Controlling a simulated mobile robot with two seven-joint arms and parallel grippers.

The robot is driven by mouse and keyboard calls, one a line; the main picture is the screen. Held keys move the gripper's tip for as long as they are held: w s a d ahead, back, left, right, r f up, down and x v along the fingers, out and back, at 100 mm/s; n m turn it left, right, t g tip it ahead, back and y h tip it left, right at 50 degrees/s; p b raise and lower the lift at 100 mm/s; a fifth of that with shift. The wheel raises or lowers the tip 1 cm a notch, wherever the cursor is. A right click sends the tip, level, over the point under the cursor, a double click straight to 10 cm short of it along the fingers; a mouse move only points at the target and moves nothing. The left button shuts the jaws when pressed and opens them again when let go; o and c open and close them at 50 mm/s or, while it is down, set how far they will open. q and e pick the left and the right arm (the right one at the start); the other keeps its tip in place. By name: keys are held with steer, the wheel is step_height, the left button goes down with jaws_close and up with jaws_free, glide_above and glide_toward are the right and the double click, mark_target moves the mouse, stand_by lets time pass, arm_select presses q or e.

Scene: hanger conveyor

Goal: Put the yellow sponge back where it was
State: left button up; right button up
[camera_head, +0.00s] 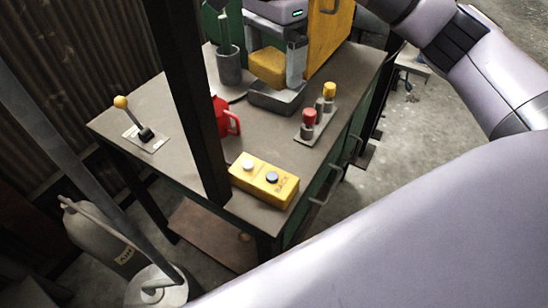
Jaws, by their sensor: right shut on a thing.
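The yellow sponge (266,69) is at the top middle of the head view, between the fingers of my right gripper (273,66). That gripper points down and is shut on the sponge. A small grey metal tray (277,101) is on the table directly below the sponge. The near finger hides part of the sponge's right side. I cannot tell whether the sponge's underside touches the tray. My left gripper is not in view.
On the table (190,108) are a grey cup (229,68), a red mug (230,122) partly behind a dark post (190,90), a yellow button box (264,180), a lever (135,122) and a red-and-yellow knob block (316,119). A yellow panel (330,40) stands behind the gripper.

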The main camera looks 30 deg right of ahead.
steer(key=shift+m, duration=0.3)
steer(key=shift+f, duration=0.1)
steer(key=b, duration=0.2)
glide_above(274, 152)
step_height(274, 152, down, 14)
steer(key=shift+f, duration=2.8)
steer(key=shift+f, duration=0.15)
steer(key=o, duration=0.7)
steer(key=shift+o, duration=0.2)
